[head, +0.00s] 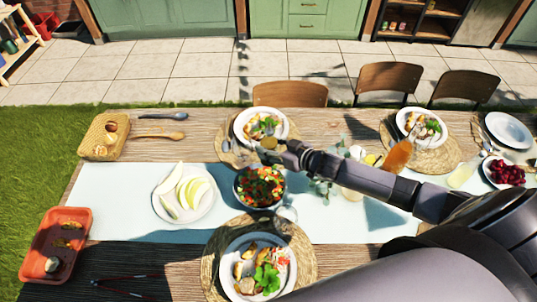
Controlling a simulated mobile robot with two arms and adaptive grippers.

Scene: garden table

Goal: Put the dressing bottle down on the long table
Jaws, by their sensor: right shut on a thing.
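My right arm reaches in from the lower right across the long table (330,232). Its gripper (272,152) is shut, above the far edge of the salad bowl (258,203) and near the far plate. A small amber-brown thing, seemingly the dressing bottle (268,143), shows at its fingertips. Most of it is hidden or too small to make out, so I cannot tell whether it touches anything below. My left gripper is not in view.
A plate of melon slices (160,205) lies left of the salad bowl. Plates on woven mats (215,262) stand near and far. An orange-filled vessel (398,155) stands beyond my forearm. An orange tray (80,225) is at the left end. Bare runner (115,200) shows between.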

